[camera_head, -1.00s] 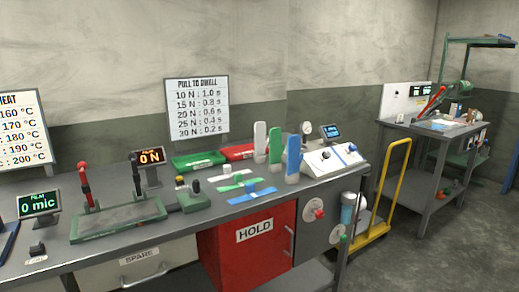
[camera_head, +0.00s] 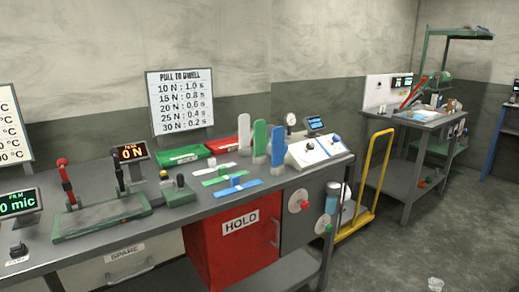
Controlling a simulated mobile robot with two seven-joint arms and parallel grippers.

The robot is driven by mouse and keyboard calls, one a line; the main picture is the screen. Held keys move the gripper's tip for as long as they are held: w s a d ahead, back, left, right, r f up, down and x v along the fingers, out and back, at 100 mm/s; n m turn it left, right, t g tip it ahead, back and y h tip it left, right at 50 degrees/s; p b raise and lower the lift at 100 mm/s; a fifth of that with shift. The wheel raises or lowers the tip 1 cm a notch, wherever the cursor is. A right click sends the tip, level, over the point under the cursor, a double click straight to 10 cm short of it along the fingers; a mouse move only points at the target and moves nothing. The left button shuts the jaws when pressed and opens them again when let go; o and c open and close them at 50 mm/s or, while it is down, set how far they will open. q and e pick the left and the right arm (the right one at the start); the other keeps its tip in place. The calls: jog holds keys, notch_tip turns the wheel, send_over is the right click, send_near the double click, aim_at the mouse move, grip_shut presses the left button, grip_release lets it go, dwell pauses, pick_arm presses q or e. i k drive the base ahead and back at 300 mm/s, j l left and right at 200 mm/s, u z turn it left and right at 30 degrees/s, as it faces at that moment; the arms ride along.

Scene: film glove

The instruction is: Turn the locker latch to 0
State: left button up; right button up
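A red locker (camera_head: 215,257) labelled HOLD (camera_head: 240,222) sits under the workbench, its door shut. A thin handle or latch (camera_head: 275,232) shows at the right edge of its door; its setting is too small to read. Right of it, a grey panel carries a round pale dial with a red knob (camera_head: 304,204) and a lower dial with a green knob (camera_head: 328,228). No number is legible on either dial, and I cannot tell which part is the locker latch. Neither of my grippers is in view.
The workbench (camera_head: 205,207) holds a green press, displays, green and red trays (camera_head: 177,156), coloured strips and a white console (camera_head: 320,149). A yellow cart (camera_head: 374,190) stands to the right, before a second bench (camera_head: 415,119). Floor in front is clear except a small cup (camera_head: 435,284).

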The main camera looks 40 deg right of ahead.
aim_at(304, 205)
jog(key=z, duration=1.45)
jog(key=i+l, duration=0.15)
jog(key=i, duration=0.25)
jog(key=i+l, duration=0.1)
jog(key=i, duration=0.3)
jog(key=i+l+u, duration=0.15)
jog(key=i+u, duration=0.25)
jog(key=i+l+u, duration=0.2)
jog(key=u, duration=0.7)
